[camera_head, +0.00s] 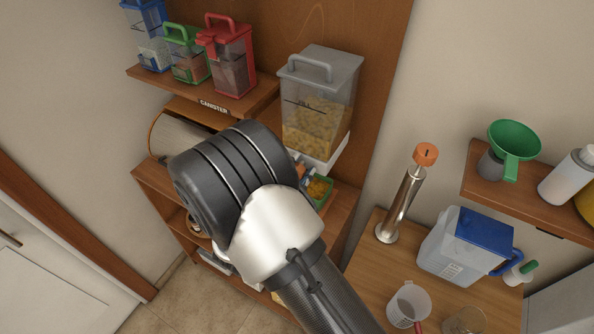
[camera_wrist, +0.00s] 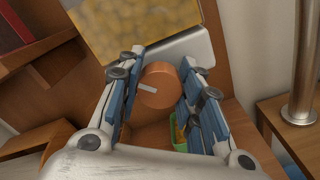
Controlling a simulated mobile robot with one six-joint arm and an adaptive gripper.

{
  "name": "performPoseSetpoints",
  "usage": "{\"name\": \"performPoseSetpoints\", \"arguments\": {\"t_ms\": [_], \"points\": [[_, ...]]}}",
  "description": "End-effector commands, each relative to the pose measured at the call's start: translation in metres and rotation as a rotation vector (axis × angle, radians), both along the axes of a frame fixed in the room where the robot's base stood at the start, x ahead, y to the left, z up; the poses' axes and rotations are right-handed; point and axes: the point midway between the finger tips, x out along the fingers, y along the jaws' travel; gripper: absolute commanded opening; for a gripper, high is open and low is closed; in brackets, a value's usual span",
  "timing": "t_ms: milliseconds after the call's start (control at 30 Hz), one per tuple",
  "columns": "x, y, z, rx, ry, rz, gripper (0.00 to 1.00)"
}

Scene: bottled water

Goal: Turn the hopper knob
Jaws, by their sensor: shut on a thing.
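The hopper (camera_head: 318,108) is a clear bin with a grey lid and handle, part filled with yellow pieces, on a white base (camera_head: 333,158). The hopper's yellow contents show at the top of the wrist view (camera_wrist: 130,30). The round orange hopper knob (camera_wrist: 158,86) sits on the base's front, with a pale pointer mark slanting slightly off level. My gripper (camera_wrist: 160,64) is shut on the knob, one blue-padded finger on each side. In the head view my arm hides the knob and most of the gripper.
A green tray (camera_head: 321,191) with yellow contents sits below the hopper. Canisters, including a red one (camera_head: 232,62), stand on the upper left shelf. At right, a metal cylinder (camera_head: 402,205) with an orange top and a blue-lidded jug (camera_head: 460,250) stand on a table.

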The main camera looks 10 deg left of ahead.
Motion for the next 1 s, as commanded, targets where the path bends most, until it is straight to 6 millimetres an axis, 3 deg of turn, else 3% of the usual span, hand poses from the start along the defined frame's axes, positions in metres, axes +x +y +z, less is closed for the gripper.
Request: {"name": "performPoseSetpoints", "arguments": {"t_ms": [133, 167, 467, 800, 1000], "points": [[0.000, 0.000, 0.000, -0.001, 0.000, 0.000, 0.10], [0.000, 0.000, 0.000, -0.001, 0.000, 0.000, 0.35], [0.000, 0.000, 0.000, -0.001, 0.000, 0.000, 0.55], [-0.002, 0.001, 0.000, -0.002, 0.001, 0.001, 0.55], [-0.026, 0.011, 0.000, -0.002, 0.002, 0.007, 0.55]]}}
